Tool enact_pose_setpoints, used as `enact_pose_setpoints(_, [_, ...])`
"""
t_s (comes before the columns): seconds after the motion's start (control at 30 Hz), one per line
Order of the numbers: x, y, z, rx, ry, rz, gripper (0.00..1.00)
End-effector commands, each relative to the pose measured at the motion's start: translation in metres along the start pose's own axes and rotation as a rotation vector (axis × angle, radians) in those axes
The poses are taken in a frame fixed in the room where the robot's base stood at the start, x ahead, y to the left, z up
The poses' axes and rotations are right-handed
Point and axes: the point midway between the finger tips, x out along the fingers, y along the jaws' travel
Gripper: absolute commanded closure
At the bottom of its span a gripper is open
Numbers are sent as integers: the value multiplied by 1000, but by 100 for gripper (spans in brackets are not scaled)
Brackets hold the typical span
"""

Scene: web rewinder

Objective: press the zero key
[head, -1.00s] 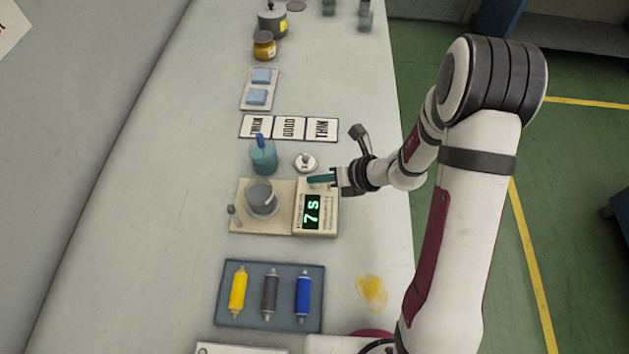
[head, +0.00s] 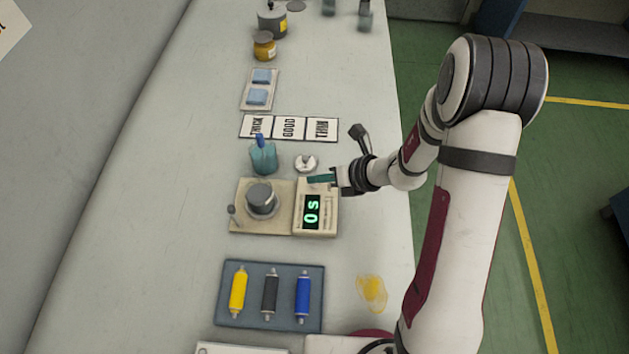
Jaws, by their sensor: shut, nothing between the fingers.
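The timer unit (head: 328,222) is a cream box with a dark display (head: 312,212), which reads "0 s" in green digits. It sits at the right end of a cream base that carries a grey cup (head: 262,199). My gripper (head: 310,179) is shut, with teal fingers pointing left. Its fingertips are at the unit's far end, above the display. The zero key is not visible; the fingers cover that part of the unit. I cannot tell whether the fingertips touch the key.
A small white round piece (head: 306,163) and a teal bottle (head: 263,157) stand just beyond the fingers. A label strip (head: 289,128) lies further back. A blue tray (head: 222,309) with yellow, grey and blue tubes is nearer. A yellow smear (head: 372,293) marks the bench.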

Motion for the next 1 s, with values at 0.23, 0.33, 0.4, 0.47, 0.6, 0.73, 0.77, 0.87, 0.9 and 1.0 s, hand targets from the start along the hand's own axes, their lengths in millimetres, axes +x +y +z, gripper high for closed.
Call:
enact_pose_setpoints(0.23, [-6,4,4,1,0,0,100])
enact_pose_setpoints(0.33, [-6,4,4,1,0,0,100])
enact_pose_setpoints(0.4, [-6,4,4,1,0,0,100])
enact_pose_setpoints(0.47, [-8,6,6,0,-1,0,100])
enact_pose_setpoints(0.6, [-18,13,14,-2,-3,0,100])
enact_pose_setpoints(0.73, [-27,19,20,-2,-3,-1,100])
enact_pose_setpoints(0.77, [-29,21,22,-1,-3,0,100])
enact_pose_setpoints(0.87, [-35,26,26,-2,-2,0,100])
enact_pose_setpoints(0.9, [-38,27,28,-1,-3,-1,100])
enact_pose_setpoints(1.0, [-41,30,30,0,-1,-1,100])
